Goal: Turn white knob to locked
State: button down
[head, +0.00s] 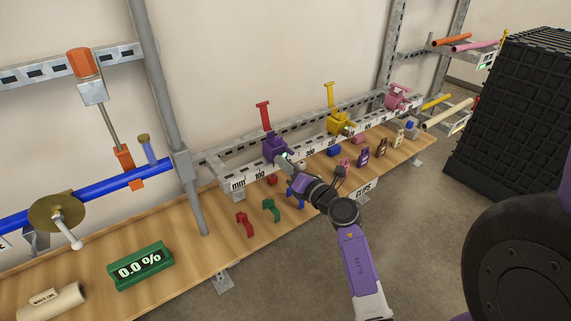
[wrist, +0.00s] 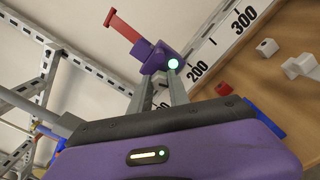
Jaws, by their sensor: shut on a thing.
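A purple clamp (head: 274,147) with an upright red lever (head: 263,116) sits on the ruler rail. It also shows in the wrist view (wrist: 153,56), with a round pale-green glowing spot (wrist: 173,63) on its side. My gripper (head: 288,160) reaches it from the front right; in the wrist view the fingertips (wrist: 160,80) are at its near side, shut on part of it. The exact contact is partly hidden. No plain white knob is clear on this clamp. A white handle (head: 67,232) sticks out of a brass disc (head: 56,213) at far left, away from my gripper.
The ruler rail (head: 237,184) also carries a yellow clamp (head: 340,123) and a pink clamp (head: 397,97). Several clips lie on the wooden bench, including a green one (head: 271,210). A grey post (head: 184,165) stands left of my gripper. A black crate (head: 515,110) stands at right.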

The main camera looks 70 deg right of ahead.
jog(key=m+p, duration=0.3)
jog(key=shift+p, duration=0.4)
jog(key=c, duration=1.2)
grip_release()
jog(key=shift+c, duration=0.2)
jog(key=shift+s, duration=0.1)
jog(key=v, duration=0.7)
jog(key=shift+s+a+b, duration=0.2)
jog(key=shift+s+b, duration=0.1)
jog(key=shift+b, duration=0.05)
